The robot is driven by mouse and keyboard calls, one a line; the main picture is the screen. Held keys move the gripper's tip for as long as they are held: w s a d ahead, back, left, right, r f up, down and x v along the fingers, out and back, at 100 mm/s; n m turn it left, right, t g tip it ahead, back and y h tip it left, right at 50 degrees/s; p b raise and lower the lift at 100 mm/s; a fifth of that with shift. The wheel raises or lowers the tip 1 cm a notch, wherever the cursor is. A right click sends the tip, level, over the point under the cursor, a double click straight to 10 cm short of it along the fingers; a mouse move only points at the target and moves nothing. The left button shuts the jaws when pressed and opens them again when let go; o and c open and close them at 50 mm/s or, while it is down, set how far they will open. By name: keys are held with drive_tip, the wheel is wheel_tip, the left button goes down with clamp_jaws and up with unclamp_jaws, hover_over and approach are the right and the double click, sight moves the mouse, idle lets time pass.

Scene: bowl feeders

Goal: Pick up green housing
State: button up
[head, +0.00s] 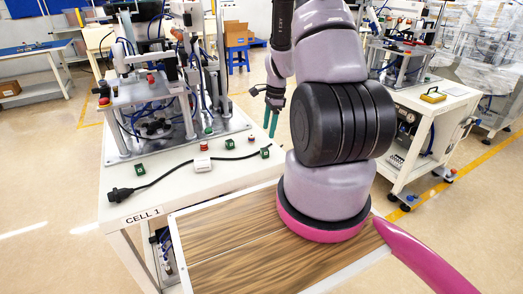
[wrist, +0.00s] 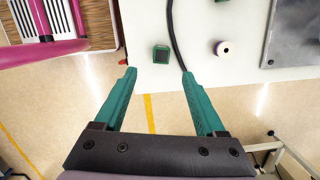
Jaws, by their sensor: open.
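Small green housings lie on the white top of the CELL 1 table: one at the left (head: 140,169), one near the middle (head: 229,144) and one by the cable's right end (head: 265,152). In the wrist view, a green housing with a dark centre (wrist: 161,54) sits near the table edge, beyond my fingertips and between their lines. My gripper (head: 271,123) has green fingers and hangs past the table's right edge. In the wrist view my gripper (wrist: 158,74) is open and empty, its tips apart from the housing.
A black cable (head: 190,163) crosses the table; in the wrist view it (wrist: 176,35) runs close beside the green housing. A machine on a metal plate (head: 160,140) fills the table's back.

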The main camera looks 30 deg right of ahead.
sight(265, 149)
drive_tip(key=f, duration=0.6)
drive_tip(key=a+f, duration=0.1)
drive_tip(key=f, duration=0.2)
drive_tip(key=shift+w+a+f, duration=0.1)
drive_tip(key=shift+w, duration=0.15)
drive_tip(key=shift+c, duration=0.3)
clamp_jaws()
